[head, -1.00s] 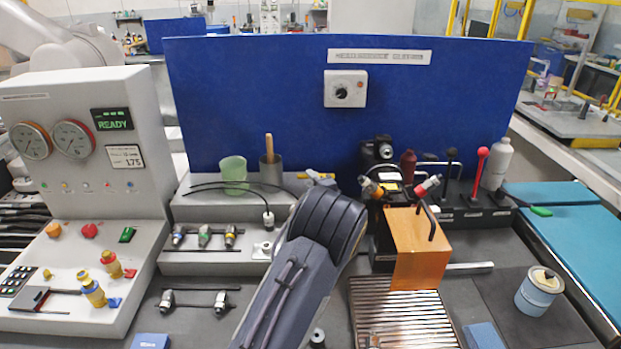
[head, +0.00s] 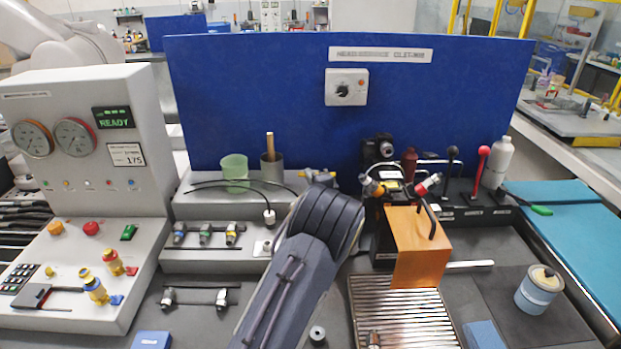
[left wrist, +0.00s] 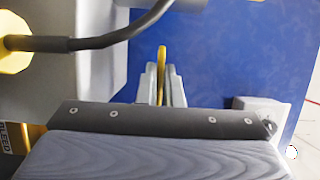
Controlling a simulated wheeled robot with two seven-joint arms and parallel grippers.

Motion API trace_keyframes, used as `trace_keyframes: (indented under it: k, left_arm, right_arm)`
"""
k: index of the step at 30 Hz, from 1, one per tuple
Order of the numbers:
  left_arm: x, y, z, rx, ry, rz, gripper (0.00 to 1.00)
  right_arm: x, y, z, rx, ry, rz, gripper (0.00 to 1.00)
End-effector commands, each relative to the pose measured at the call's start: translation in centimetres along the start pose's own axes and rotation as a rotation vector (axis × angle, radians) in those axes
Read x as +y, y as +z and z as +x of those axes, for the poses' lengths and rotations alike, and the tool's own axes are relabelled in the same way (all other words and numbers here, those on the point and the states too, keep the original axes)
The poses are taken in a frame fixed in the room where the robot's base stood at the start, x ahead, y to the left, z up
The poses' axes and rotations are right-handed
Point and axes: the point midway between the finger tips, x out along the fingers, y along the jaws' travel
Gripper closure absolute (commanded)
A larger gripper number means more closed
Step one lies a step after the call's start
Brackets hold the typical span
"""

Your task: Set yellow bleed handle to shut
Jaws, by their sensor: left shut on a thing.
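The yellow bleed handle (left wrist: 162,62) stands edge-on between my left gripper's fingers in the left wrist view. My left gripper (left wrist: 161,88) is shut on it. In the head view a small yellow and grey fitting (head: 319,176) shows just above my left arm, at the foot of the blue panel. My forearm hides the fingers there. A "BLEED" label (left wrist: 5,138) shows at the left edge of the wrist view, partly cut off. I cannot read the handle's exact setting. My right gripper is not in view.
A grey console (head: 85,185) with gauges stands at the left. An orange block (head: 415,245) and a red lever (head: 480,170) are at the right. A dark hose (left wrist: 105,38) crosses the wrist view.

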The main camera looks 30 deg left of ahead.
Motion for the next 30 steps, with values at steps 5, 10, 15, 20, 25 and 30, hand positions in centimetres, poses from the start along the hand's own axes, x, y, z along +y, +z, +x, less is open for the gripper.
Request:
trace_keyframes:
  k: [5,10,15,20,25,30]
  left_arm:
    - [-0.7,-0.1,-0.4,-0.061,-0.003,-0.001,1.00]
    - [-0.2,0.0,-0.8,-0.125,0.000,0.000,1.00]
    - [0.0,0.1,-0.9,-0.132,0.000,0.000,1.00]
    - [0.0,0.1,-0.9,-0.132,0.000,0.000,0.89]
    - [0.0,0.1,-0.9,-0.131,0.000,0.000,0.72]
    - [0.0,0.1,-0.9,-0.131,0.000,0.000,0.72]
  right_arm:
    - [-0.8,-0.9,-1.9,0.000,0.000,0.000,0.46]
    - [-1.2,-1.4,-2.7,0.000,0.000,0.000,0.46]
    - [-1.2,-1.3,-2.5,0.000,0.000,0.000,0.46]
    - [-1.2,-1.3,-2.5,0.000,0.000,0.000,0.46]
    - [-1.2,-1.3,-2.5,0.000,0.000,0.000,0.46]
    - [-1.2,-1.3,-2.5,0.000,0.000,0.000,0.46]
